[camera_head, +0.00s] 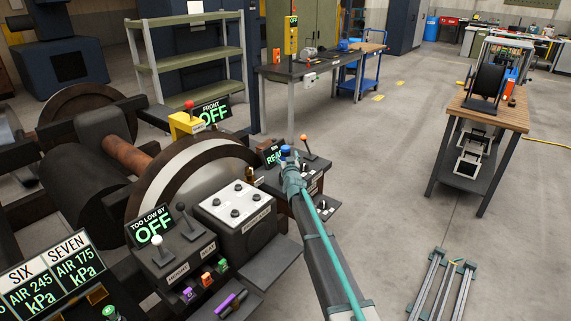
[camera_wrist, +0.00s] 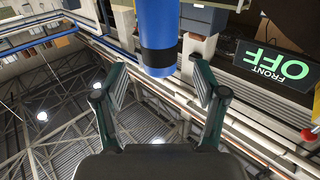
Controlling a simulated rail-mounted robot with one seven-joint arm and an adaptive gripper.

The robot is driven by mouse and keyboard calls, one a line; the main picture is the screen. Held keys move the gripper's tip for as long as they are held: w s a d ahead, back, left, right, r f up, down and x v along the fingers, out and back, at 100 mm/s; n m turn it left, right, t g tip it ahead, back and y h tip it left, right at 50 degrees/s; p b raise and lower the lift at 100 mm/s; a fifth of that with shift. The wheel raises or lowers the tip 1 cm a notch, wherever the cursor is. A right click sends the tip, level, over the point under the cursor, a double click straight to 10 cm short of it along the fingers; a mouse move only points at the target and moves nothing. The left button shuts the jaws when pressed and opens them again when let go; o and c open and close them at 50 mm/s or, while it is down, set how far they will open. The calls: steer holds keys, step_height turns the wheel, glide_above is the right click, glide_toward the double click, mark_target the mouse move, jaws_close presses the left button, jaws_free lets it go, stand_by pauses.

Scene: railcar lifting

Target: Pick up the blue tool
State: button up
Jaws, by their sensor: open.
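In the head view a small blue piece (camera_head: 286,150) shows at the tip of my arm, over the control consoles. My gripper (camera_wrist: 161,82) is open, with one finger on each side of the cylinder and a gap to both. In the head view my gripper (camera_head: 291,168) is small and its fingers are hard to make out.
Consoles with levers (camera_head: 180,245) and a button box (camera_head: 238,208) stand left of my arm. A large wheel (camera_head: 190,170) is behind them. A "FRONT OFF" sign (camera_wrist: 274,66) is at right in the wrist view.

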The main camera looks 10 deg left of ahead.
mark_target(286, 153)
steer(key=x, duration=0.5)
steer(key=shift+f+p, duration=0.1)
steer(key=shift+p, duration=0.25)
jaws_close()
